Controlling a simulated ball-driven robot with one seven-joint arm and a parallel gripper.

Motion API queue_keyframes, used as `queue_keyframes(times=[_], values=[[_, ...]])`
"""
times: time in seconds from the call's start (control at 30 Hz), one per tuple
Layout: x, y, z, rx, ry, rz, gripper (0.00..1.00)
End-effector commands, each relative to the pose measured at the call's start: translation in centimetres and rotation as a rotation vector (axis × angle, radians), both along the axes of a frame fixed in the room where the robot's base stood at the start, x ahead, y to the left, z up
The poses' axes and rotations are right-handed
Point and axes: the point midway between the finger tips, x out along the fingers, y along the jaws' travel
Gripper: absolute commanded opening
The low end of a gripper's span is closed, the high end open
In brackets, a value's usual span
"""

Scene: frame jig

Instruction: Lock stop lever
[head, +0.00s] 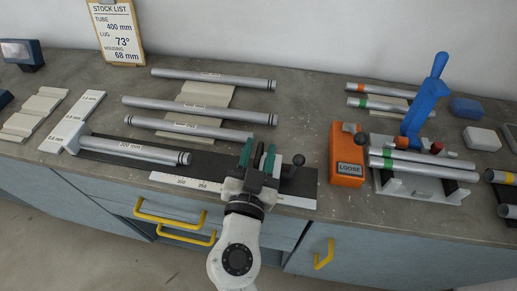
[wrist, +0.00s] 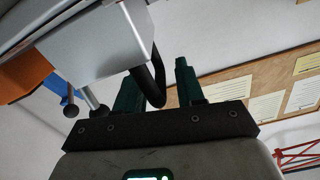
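The long dark jig rail (head: 225,165) lies along the bench front with a pale scale strip at its near edge. A silver tube (head: 130,150) labelled 300 mm lies at its left part. A black knobbed lever (head: 297,161) stands at the rail's right part, just right of my gripper (head: 257,157). My gripper is over the rail with its green fingers apart. In the wrist view, the fingers (wrist: 157,90) stand either side of a black rod (wrist: 155,82) with a rounded end, beside a grey block (wrist: 100,45). I cannot tell whether they touch it.
An orange box (head: 346,165) marked LOOSE stands right of the rail. Beyond it is a fixture with a blue handle (head: 424,100) and several tubes. More silver tubes (head: 215,79) lie behind the rail. Yellow drawer handles (head: 185,236) stick out below the bench edge.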

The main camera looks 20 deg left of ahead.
Motion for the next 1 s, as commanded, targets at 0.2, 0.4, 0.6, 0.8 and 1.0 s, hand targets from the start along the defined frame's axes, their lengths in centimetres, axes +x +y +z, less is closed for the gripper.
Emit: queue_keyframes(times=[0.2,0.4,0.6,0.8,1.0], values=[[0.09,0.01,-0.03,0.0,0.0,0.0,0.38],[0.07,0.0,-0.03,0.0,0.0,0.0,0.23],[0.05,0.02,-0.02,0.0,0.0,0.0,0.04],[0.03,0.04,0.0,0.0,0.0,0.001,0.0],[0.03,0.05,0.02,0.0,0.0,0.001,0.0]])
